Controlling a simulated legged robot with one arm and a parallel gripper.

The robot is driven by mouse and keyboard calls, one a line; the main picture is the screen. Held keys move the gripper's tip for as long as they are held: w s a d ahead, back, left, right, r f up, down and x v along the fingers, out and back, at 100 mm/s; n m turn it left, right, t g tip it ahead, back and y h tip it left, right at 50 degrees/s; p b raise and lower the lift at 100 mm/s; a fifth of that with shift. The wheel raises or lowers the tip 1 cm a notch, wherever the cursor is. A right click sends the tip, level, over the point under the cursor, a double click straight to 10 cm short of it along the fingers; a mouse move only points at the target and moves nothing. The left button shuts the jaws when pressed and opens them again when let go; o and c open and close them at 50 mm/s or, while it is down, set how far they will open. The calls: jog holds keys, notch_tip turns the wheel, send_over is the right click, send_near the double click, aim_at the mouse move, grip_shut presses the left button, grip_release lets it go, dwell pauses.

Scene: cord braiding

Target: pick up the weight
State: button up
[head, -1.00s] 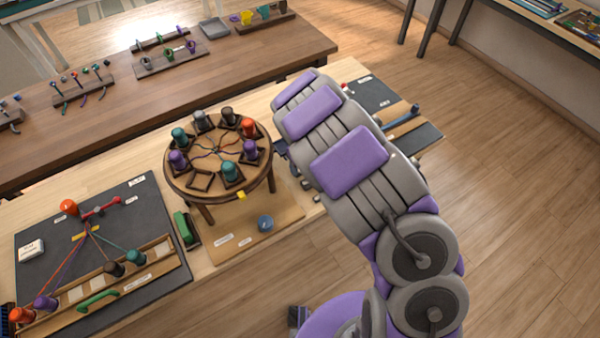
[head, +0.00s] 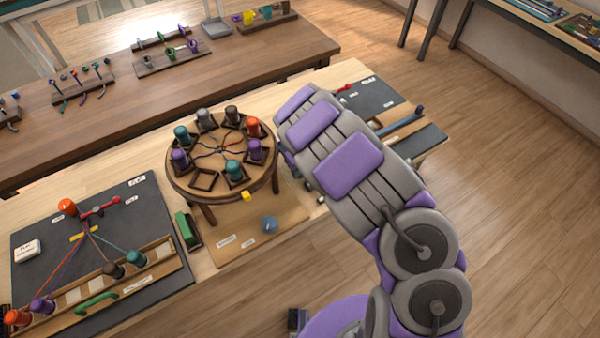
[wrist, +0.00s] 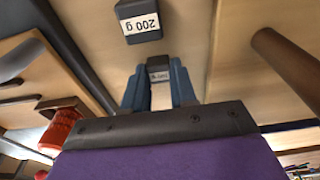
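In the wrist view, my gripper (wrist: 160,88) shows two blue fingers standing apart. A small dark weight with a white label (wrist: 159,74) sits between them, near the fingertips. Its label is too small to read, and I cannot tell whether the fingers press on it. A larger dark weight marked 200 g (wrist: 138,22) stands beyond the fingertips, its label upside down in this view. In the head view my arm hides the gripper and both weights.
A round braiding stand (head: 190,190) with several coloured bobbins is left of my arm. A blue ball-like object (head: 269,224) lies before it. A dark mat (head: 45,240) with cords is at left. In the wrist view, a brown leg (wrist: 290,65) is right and an orange bobbin (wrist: 62,132) left.

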jog(key=shift+d, duration=0.1)
jog(key=shift+c, duration=1.4)
jog(key=shift+d, duration=0.35)
grip_shut()
jog(key=shift+a+r, duration=0.1)
